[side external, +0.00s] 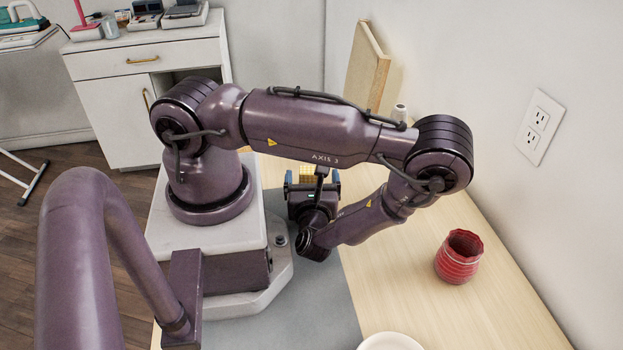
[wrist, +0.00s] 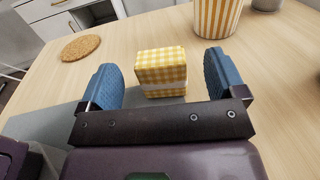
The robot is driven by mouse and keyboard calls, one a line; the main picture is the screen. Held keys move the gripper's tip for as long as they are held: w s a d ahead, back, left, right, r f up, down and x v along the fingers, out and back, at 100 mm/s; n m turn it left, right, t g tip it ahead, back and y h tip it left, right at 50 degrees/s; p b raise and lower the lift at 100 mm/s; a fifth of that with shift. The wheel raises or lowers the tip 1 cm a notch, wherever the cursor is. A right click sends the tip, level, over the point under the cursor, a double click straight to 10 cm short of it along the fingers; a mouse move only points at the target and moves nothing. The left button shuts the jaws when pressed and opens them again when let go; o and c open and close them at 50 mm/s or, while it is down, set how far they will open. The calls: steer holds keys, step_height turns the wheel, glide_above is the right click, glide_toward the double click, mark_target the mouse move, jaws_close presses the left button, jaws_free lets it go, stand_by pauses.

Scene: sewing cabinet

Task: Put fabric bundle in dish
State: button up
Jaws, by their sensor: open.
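The fabric bundle (wrist: 161,68) is a yellow and white checked block with a pale band. It stands on the table in the wrist view, between and a little beyond the fingertips of my gripper (wrist: 161,85). The gripper is open, with a blue finger on each side of the bundle and gaps showing on both sides. In the side view, my gripper (side external: 312,182) is low near the arm's base, and a yellow part of the bundle (side external: 307,172) shows behind it. A white round dish (side external: 390,342) is cut off by the bottom edge of the side view.
A red ribbed cup (side external: 459,257) stands on the table at the right. The wrist view shows a cork coaster (wrist: 80,48) at left and a striped cup (wrist: 216,16) behind the bundle. A wooden board (side external: 367,66) leans near the wall.

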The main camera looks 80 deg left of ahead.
steer(key=w+d+r+n+h, duration=0.1)
steer(key=d+r+n+h, duration=0.2)
steer(key=r+n+h, duration=0.45)
steer(key=w+d+r+n+h, duration=0.25)
steer(key=r+n, duration=0.25)
steer(key=r, duration=0.5)
steer(key=w+d+r+n+h, duration=0.1)
steer(key=d+r+n+h, duration=0.3)
steer(key=r+n+h, duration=0.4)
steer(key=w+a+f+m+t+y, duration=0.1)
steer(key=w+a+m+y, duration=0.15)
steer(key=a, duration=0.35)
steer(key=w+a+f+m+t+y, duration=0.1)
steer(key=w+a+f+m+y, duration=0.15)
steer(key=a, duration=0.25)
steer(key=m+g+h, duration=0.5)
steer(key=m, duration=1.1)
glide_above(311, 170)
step_height(311, 170, down, 11)
steer(key=f, duration=0.7)
steer(key=shift+w+a, duration=0.1)
steer(key=shift+w, duration=0.2)
steer(key=shift+s+f, duration=0.15)
steer(key=shift+f, duration=0.6)
steer(key=shift+s+f, duration=0.15)
steer(key=shift+f, duration=1.65)
